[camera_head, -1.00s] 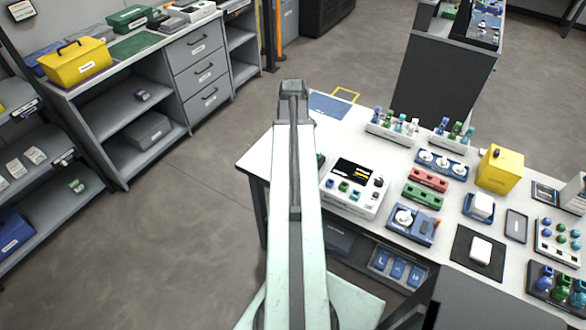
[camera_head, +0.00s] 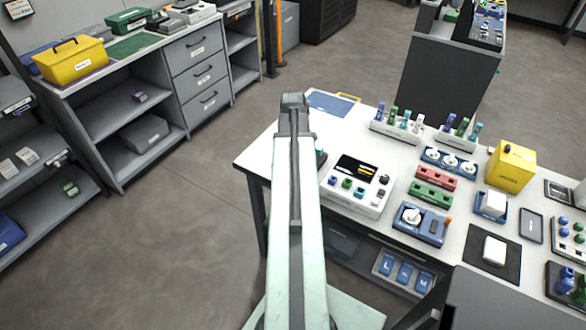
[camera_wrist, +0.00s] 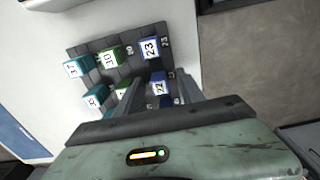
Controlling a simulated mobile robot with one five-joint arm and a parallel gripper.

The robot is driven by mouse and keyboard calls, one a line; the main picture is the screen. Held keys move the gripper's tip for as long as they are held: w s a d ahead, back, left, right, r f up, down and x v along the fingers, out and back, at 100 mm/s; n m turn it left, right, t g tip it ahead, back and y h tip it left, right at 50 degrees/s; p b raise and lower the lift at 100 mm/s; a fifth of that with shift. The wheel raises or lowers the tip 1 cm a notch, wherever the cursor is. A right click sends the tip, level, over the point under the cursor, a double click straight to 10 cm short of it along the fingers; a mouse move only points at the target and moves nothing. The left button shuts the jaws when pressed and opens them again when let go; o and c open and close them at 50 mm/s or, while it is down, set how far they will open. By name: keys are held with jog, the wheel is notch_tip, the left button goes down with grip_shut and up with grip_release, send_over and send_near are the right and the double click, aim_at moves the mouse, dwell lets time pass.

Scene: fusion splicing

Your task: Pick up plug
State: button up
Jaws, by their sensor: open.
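In the wrist view a dark rack (camera_wrist: 88,47) holds several small numbered blocks, which look like plugs: a teal one marked 37 (camera_wrist: 78,67), a green one marked 30 (camera_wrist: 110,58), a blue one marked 23 (camera_wrist: 154,48), another teal one (camera_wrist: 96,98) and a blue one marked 22 (camera_wrist: 160,86). Which is the task's plug I cannot tell. My gripper (camera_wrist: 160,92) is open, its fingers on either side of the blue block marked 22 in the picture. Whether they touch it is unclear. The lowest blocks are partly hidden by my gripper. In the head view my gripper is not clearly visible.
In the head view the white table (camera_head: 268,150) carries a white device with a screen (camera_head: 357,187), racks of coloured plugs (camera_head: 397,132), a yellow box (camera_head: 511,166) and a blue fixture (camera_head: 420,225). Grey shelving (camera_head: 110,95) stands at left. Open floor lies between.

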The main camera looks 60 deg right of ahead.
grip_shut()
jog(key=shift+r, duration=0.1)
notch_tip(320, 180, up, 10)
jog(key=p, duration=1)
jog(key=shift+r, duration=0.1)
jog(key=c, duration=0.9)
grip_release()
grip_shut()
jog(key=shift+s, duration=0.1)
